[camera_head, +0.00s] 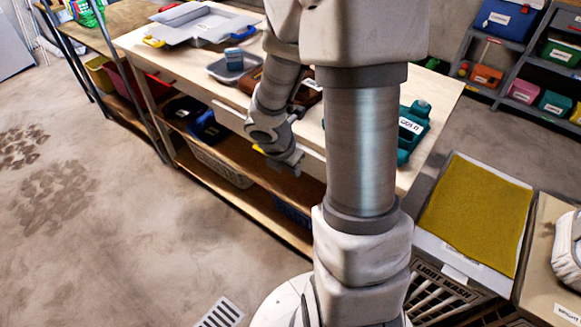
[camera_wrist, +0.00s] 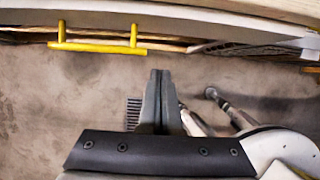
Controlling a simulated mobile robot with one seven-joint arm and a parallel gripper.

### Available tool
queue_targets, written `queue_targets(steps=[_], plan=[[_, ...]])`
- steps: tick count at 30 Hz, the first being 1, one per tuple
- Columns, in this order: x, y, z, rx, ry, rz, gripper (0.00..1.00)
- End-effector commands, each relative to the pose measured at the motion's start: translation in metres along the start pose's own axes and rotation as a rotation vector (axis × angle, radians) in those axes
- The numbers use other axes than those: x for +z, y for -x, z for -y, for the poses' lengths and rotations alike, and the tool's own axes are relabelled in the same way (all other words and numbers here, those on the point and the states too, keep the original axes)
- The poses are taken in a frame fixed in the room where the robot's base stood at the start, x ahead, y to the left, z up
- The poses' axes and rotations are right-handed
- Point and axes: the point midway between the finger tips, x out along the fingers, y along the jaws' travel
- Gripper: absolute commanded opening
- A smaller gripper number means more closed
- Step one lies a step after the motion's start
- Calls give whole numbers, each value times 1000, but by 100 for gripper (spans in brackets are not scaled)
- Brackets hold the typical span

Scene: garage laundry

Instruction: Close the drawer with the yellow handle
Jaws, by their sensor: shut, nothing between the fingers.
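The yellow handle (camera_wrist: 97,47) is a thin bar on two posts on the pale drawer front (camera_wrist: 200,22), at the upper left of the wrist view. A small bit of the yellow handle (camera_head: 258,148) shows beside my gripper (camera_head: 288,162) in the head view, under the workbench top. The arm hides most of the drawer there, and how far it stands open I cannot tell. My gripper (camera_wrist: 160,76) is shut and empty, fingers together. In the wrist view it is apart from the handle, below and right of it in the picture.
A hamper with an olive cloth (camera_head: 478,212) stands at right. The concrete floor at left is largely clear.

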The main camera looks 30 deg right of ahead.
Motion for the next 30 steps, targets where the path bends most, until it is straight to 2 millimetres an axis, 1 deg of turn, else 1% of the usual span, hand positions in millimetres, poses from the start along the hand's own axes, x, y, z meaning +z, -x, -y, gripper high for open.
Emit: queue_targets(steps=[1, 5, 6, 7, 9, 15, 27, 30], plan=[[-3, -17, 0, -2, 0, -2, 0], [-2, -41, 0, -1, -1, -1, 0], [2, -43, 0, -1, -3, -1, 0], [10, -41, 0, -1, -6, 0, 0], [20, -44, 0, 0, -6, 0, 0], [35, -50, 0, 0, -2, 0, 0], [38, -51, 0, 0, 0, 0, 0], [43, -52, 0, -1, -2, -1, 0]])
